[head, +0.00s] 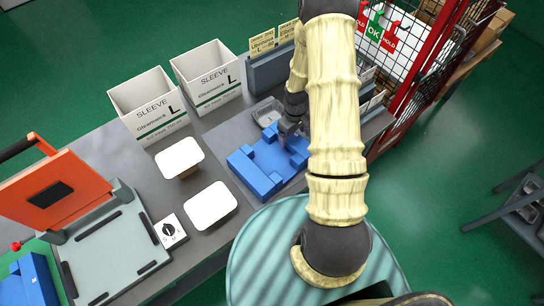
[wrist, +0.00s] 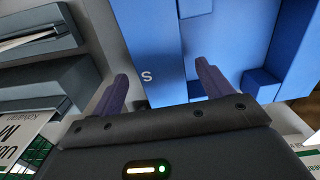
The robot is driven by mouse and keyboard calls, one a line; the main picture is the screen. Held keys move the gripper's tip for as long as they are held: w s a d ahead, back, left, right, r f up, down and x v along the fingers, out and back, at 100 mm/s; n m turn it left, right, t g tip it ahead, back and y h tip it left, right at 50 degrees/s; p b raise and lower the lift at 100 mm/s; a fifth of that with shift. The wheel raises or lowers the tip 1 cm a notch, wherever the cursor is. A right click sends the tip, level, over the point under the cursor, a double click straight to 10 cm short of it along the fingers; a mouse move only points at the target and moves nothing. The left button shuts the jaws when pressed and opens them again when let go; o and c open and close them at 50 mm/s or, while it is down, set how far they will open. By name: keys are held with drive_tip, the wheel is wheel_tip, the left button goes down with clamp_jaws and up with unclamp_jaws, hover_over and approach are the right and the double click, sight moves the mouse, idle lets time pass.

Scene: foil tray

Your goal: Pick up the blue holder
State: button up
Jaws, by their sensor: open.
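The blue holder (head: 262,174) lies on the dark mat on the bench in the head view, with raised blocks along its sides. My gripper (head: 291,130) is over its far right part, and my arm hides some of that side. In the wrist view the holder (wrist: 165,45) fills the upper middle and right, with a white letter S on one face. My gripper (wrist: 160,74) is open there, one finger at the holder's left edge and the other in front of its blue face. I cannot tell whether either finger touches it.
A small foil tray (head: 267,112) sits just behind the holder. Two white SLEEVE boxes (head: 148,106) stand at the back left. Two white-topped pads (head: 210,206) and a knob box (head: 170,231) are to the left. A red-framed wire cage (head: 408,75) stands at the right.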

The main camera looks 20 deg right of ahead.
drive_tip(key=shift+f+p, duration=0.3)
drive_tip(key=shift+f, duration=1.05)
drive_tip(key=shift+c, duration=0.2)
drive_tip(key=c, duration=1.5)
drive_tip(key=shift+r, duration=0.15)
wheel_tip(320, 180, up, 10)
drive_tip(key=b, duration=0.2)
drive_tip(key=shift+b, duration=0.35)
drive_tip(key=shift+w, duration=0.1)
